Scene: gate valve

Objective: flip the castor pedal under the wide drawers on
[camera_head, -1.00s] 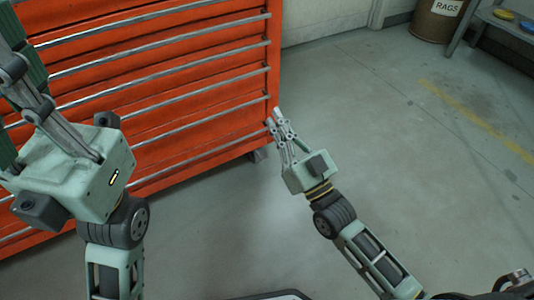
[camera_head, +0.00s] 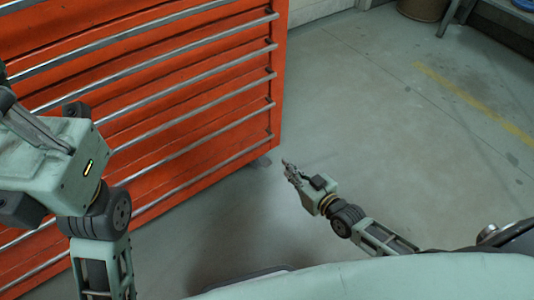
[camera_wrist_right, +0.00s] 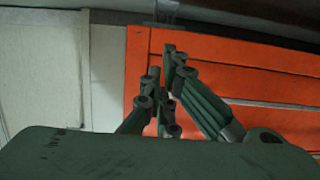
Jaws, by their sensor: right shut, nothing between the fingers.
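The wide drawers (camera_head: 190,95) are an orange cabinet with long silver handles, filling the left of the head view. My left gripper (camera_head: 4,85) is at the left edge, fingertips cut off.
Open grey floor (camera_head: 400,150) lies to the right of the cabinet, with a worn yellow line (camera_head: 470,100). A brown drum (camera_head: 422,8) and a bench leg (camera_head: 447,18) stand at the far top right. The cabinet's lower edge is close to my right fingers.

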